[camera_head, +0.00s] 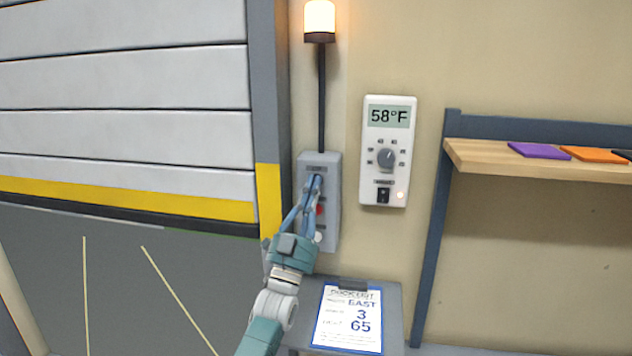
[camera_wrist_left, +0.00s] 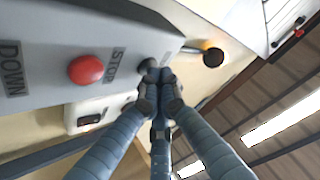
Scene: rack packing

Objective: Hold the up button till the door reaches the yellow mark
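The grey sectional door (camera_head: 120,130) is partly raised, with a yellow stripe and black seal along its bottom. The yellow mark (camera_head: 269,195) is on the grey door post; the door's bottom edge is level with its lower part. A grey control box (camera_head: 333,205) has a red stop button (camera_head: 319,210), also in the left wrist view (camera_wrist_left: 86,70). My left gripper (camera_head: 316,180) has its fingers together at the box's upper button. In the left wrist view the fingertips (camera_wrist_left: 158,76) meet at this dark button (camera_wrist_left: 148,65), partly hidden; contact seems likely. My right gripper is out of view.
A lamp (camera_head: 320,18) glows above the box. A white thermostat (camera_head: 385,150) reading 58°F hangs to its right. A clipboard (camera_head: 348,318) lies on a small grey stand below. A wooden shelf (camera_head: 480,160) with coloured flat items is at right.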

